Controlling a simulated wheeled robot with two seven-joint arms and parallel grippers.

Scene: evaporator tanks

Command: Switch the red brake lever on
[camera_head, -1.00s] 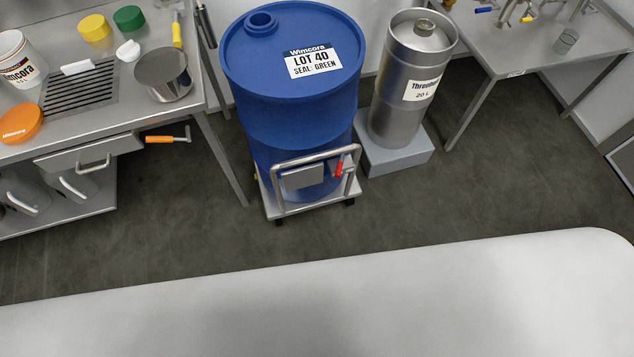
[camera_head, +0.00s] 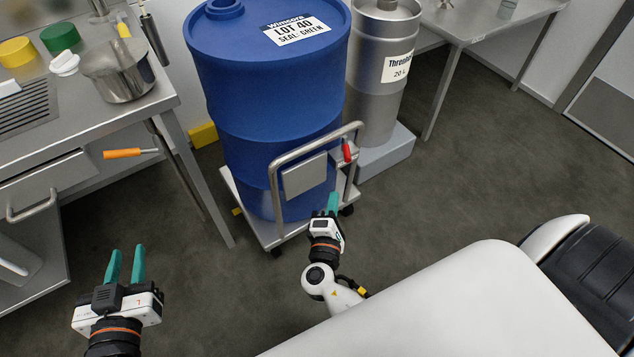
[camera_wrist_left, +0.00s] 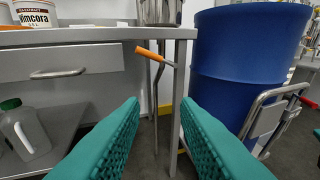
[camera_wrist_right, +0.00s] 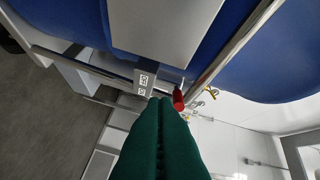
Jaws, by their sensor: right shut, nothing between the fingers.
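The red brake lever (camera_head: 347,152) is on the right side of the metal handle frame (camera_head: 272,172) of the drum trolley. It also shows in the right wrist view (camera_wrist_right: 178,100), just beyond the fingertips, beside a small marked plate (camera_wrist_right: 144,82). My right gripper (camera_head: 333,198) is shut and empty, below and slightly left of the lever in the head view; I see no clear contact. My left gripper (camera_head: 126,255) is open and empty at the lower left, well away from the trolley. The lever shows at the right edge of the left wrist view (camera_wrist_left: 305,101).
A blue drum (camera_head: 265,100) stands on the trolley. A silver keg (camera_head: 375,90) on a grey block (camera_head: 388,155) is close behind on the right. A steel bench (camera_head: 165,100) with an orange handle (camera_head: 122,153) is at left. Open floor (camera_head: 480,165) lies to the right.

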